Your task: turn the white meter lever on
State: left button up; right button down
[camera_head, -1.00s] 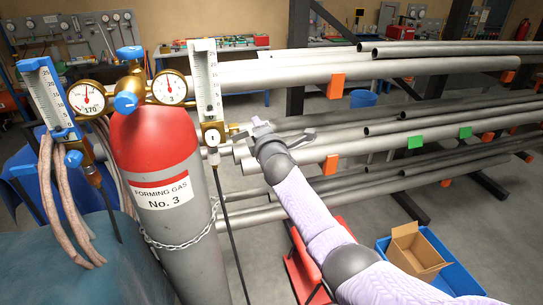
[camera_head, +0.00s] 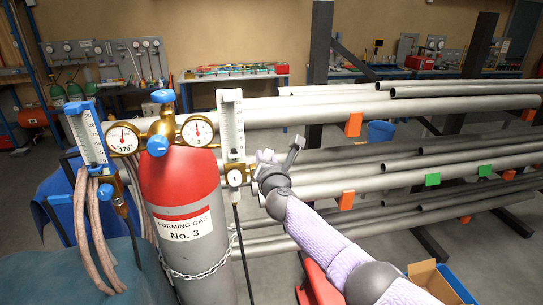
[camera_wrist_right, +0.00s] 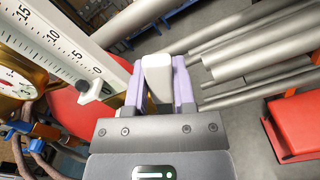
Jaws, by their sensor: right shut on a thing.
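The white meter (camera_head: 231,125) is an upright scaled tube right of the red-topped gas cylinder (camera_head: 182,190). A pale block with a small round dial (camera_head: 236,176) sits at its foot. My right gripper (camera_head: 266,157) is just right of this foot. In the right wrist view its lavender fingers are shut on a white bar (camera_wrist_right: 158,72), which looks like the meter's lever. The bar's join to the meter is hidden. The meter's scale (camera_wrist_right: 50,38) and a small white knob (camera_wrist_right: 95,84) show at left there. My left gripper is out of view.
A blue-ended second meter (camera_head: 88,135) and two round gauges (camera_head: 197,130) stand left of the white meter. Long grey pipes on a rack (camera_head: 420,110) lie close behind and right of my right gripper. A hose (camera_head: 243,250) hangs below the meter.

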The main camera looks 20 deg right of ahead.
jog(key=n, duration=0.1)
jog(key=a+n+p, duration=0.1)
jog(key=n, duration=0.1)
jog(key=shift+w+a+r, duration=0.15)
jog(key=shift+a+r, duration=0.15)
jog(key=shift+w+a+n+p, duration=0.1)
jog(key=shift+a+n+p, duration=0.3)
jog(key=shift+n, duration=0.5)
jog(key=c, duration=0.7)
grip_release()
jog(key=shift+c, duration=0.2)
jog(key=o, duration=0.3)
jog(key=shift+d, duration=0.1)
